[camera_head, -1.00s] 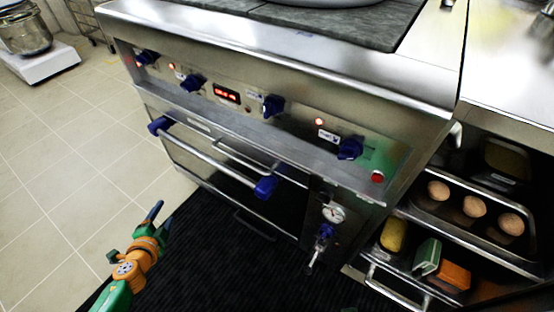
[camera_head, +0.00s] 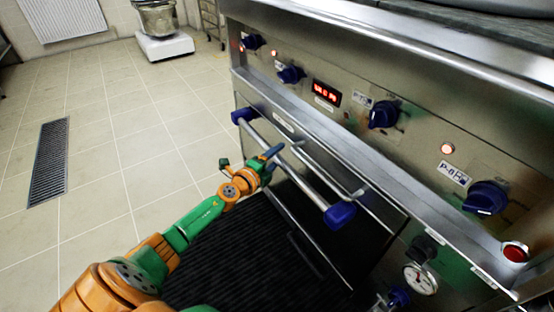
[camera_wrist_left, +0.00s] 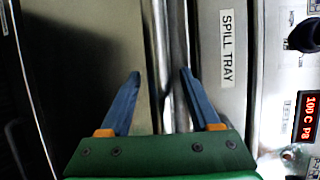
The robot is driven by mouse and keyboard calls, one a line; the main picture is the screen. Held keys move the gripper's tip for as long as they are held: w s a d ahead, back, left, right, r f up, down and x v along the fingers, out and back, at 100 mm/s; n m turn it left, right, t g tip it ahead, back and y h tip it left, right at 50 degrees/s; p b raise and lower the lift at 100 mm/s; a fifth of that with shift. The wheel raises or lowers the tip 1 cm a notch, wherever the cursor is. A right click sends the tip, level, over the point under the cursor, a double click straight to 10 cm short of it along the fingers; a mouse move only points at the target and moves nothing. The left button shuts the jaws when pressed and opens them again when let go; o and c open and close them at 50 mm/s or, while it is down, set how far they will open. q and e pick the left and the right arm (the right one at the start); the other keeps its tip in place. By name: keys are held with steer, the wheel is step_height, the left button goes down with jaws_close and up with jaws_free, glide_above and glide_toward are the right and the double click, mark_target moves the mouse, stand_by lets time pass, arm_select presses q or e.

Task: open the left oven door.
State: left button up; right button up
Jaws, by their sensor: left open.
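The oven door's handle is a steel bar (camera_head: 281,161) with blue end mounts, on the oven front below the control panel. The door itself looks shut, its dark front partly hidden by my arm and the bar. My left gripper (camera_head: 275,157) is at the bar, toward its left half. In the left wrist view its two blue fingers (camera_wrist_left: 160,76) are open, with the steel bar (camera_wrist_left: 164,45) running between them. I cannot tell whether a finger touches the bar. My right gripper is not in view.
A spill tray label (camera_wrist_left: 227,48) is right of the bar in the wrist view. Blue knobs (camera_head: 384,114), a red display (camera_head: 327,93) and a gauge (camera_head: 420,279) are on the oven front. The tiled floor (camera_head: 110,165) at left is clear; a dark mat (camera_head: 235,260) lies below.

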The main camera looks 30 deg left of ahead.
arm_select(q)
steer(key=shift+w, duration=0.1)
steer(key=shift+c, duration=0.2)
jaws_close()
stand_by(1.2)
